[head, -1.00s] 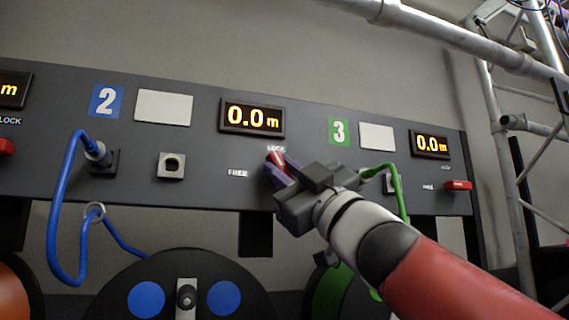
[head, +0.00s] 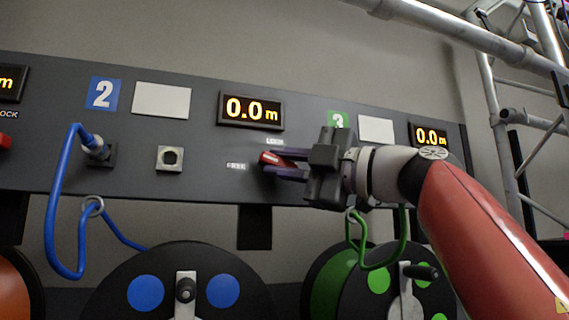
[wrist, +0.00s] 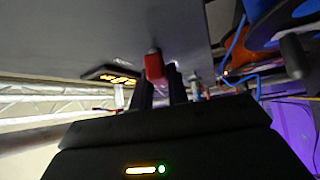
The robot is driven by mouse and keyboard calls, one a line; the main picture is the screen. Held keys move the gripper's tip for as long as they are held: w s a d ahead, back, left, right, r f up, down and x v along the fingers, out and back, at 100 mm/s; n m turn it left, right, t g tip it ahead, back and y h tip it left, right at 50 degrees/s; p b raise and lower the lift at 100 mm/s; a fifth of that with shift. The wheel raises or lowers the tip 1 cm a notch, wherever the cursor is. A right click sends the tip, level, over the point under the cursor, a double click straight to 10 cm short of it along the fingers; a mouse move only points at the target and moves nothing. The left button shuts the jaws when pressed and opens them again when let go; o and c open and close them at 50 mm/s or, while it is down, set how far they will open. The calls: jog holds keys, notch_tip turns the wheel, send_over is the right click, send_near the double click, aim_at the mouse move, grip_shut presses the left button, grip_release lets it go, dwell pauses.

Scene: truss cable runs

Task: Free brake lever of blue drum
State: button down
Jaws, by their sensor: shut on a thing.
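The red brake lever (head: 270,158) of the blue drum sits on the dark panel below the middle 0.0 m display. Its end points left, towards the FREE label (head: 236,165); the LOCK label (head: 274,142) is above it. My gripper (head: 277,165) reaches in from the right, its two fingers shut on the lever. In the wrist view the red lever (wrist: 155,68) shows between the dark fingers. The blue drum (head: 225,293), dark with blue spots, is below the panel, under the number 2 plate (head: 102,94).
A blue cable (head: 55,190) is plugged in at the panel's left and loops down through a ring. An empty socket (head: 170,158) lies left of the lever. A green cable (head: 384,262) hangs by the green drum (head: 330,285). Metal truss (head: 500,130) stands at the right.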

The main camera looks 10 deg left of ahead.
jog(key=shift+n, duration=0.3)
dwell(0.4)
jog(key=c, duration=1.4)
grip_release()
jog(key=shift+s+a, duration=0.1)
jog(key=shift+o, duration=0.2)
jog(key=b+v, duration=0.1)
jog(key=v, duration=0.7)
jog(key=shift+r, duration=0.15)
